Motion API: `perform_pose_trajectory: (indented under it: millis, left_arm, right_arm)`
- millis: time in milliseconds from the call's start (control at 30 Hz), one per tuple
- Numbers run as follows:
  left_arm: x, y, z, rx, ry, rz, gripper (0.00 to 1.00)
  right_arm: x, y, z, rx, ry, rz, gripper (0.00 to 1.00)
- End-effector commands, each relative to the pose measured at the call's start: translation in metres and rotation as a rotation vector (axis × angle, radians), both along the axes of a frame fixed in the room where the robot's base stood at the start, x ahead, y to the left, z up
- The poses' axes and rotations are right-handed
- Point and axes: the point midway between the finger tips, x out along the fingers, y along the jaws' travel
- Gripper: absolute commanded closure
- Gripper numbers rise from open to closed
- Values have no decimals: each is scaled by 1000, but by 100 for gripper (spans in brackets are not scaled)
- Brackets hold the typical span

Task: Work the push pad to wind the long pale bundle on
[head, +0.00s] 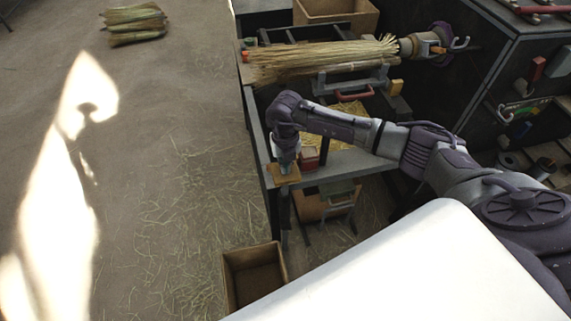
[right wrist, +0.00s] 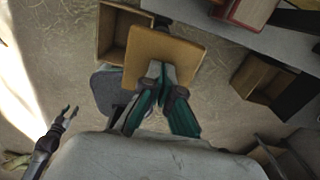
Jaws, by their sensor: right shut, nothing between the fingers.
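The long pale bundle (head: 325,60) of straw lies across the top of the bench, its right end at a round winding head (head: 425,44). The push pad (head: 284,177), a small tan square, is at the bench's near left corner. My right gripper (head: 286,161) points down at the pad. In the right wrist view the pad (right wrist: 165,48) lies at the shut, empty fingertips (right wrist: 162,72), which appear to touch it; the exact contact cannot be told. My left gripper (right wrist: 69,113) shows small at the left of that view, its fingertips apart; it is not in the head view.
An open wooden box (head: 253,276) stands on the floor in front of the bench. Another straw bundle (head: 135,23) lies on the floor at the back left. A dark cabinet (head: 495,70) stands at the right. The left floor is mostly clear.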

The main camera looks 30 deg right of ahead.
Motion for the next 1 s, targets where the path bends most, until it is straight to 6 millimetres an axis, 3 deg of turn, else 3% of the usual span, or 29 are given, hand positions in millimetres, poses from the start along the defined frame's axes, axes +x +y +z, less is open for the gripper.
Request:
perform_pose_trajectory:
  millis: [1000]
  left_arm:
    - [0, 0, -35, 0, 0, 0, 60]
  right_arm:
    - [-2, 1, -46, 0, 7, 1, 100]
